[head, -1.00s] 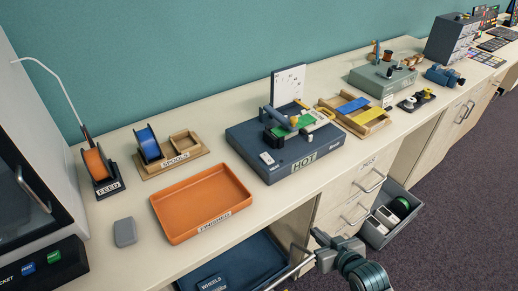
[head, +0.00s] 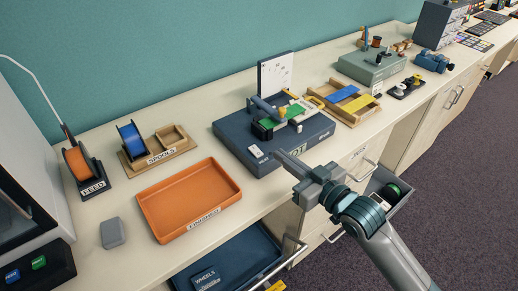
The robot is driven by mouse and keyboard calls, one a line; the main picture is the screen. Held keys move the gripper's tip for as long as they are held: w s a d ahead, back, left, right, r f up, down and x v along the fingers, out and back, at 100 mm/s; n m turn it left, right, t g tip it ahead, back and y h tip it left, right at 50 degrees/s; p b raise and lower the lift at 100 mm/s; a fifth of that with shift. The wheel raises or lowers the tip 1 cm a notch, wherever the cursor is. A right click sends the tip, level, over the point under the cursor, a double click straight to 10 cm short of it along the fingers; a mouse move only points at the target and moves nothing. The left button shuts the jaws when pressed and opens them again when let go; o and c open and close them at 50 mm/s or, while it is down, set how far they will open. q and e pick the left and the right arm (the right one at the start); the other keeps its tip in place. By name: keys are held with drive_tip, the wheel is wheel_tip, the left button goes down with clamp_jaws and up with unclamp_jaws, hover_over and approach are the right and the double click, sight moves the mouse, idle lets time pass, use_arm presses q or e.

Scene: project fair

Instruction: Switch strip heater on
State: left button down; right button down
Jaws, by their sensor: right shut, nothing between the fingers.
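The strip heater (head: 232,143) is a dark blue box on the bench, with a green strip and a yellow-tipped part in a dark holder on top. A small white switch (head: 257,151) sits near its front left corner. My right gripper (head: 281,154) is shut and empty. Its fingertips point at the heater's front edge, just right of the switch, and cover part of the HOT label. I cannot tell whether the tips touch the heater. The switch's on or off position is too small to tell. My left gripper is not in view.
An orange FINISHED tray (head: 184,236) lies left of the heater. A wooden tray with blue and yellow strips (head: 347,118) stands close on its right. A white card (head: 275,74) stands behind it. An open drawer (head: 245,243) juts out below the bench.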

drive_tip(key=p, duration=0.3)
hover_over(258, 154)
drive_tip(key=v, duration=0.2)
drive_tip(key=shift+w+a+f, duration=0.1)
drive_tip(key=shift+w+f, duration=0.1)
drive_tip(key=shift+f, duration=0.25)
drive_tip(key=f, duration=0.3)
drive_tip(key=shift+w+a+p, duration=0.25)
drive_tip(key=shift+w+p, duration=0.1)
drive_tip(key=shift+p, duration=0.05)
drive_tip(key=shift+f, duration=0.7)
drive_tip(key=shift+w+a+r+p, duration=0.1)
drive_tip(key=shift+w+r+p, duration=0.1)
drive_tip(key=shift+p, duration=0.95)
drive_tip(key=shift+a+f+g+h+p, duration=0.1)
drive_tip(key=shift+f+g+h+p, duration=0.15)
drive_tip(key=shift+g+p, duration=0.35)
drive_tip(key=shift+w, duration=0.1)
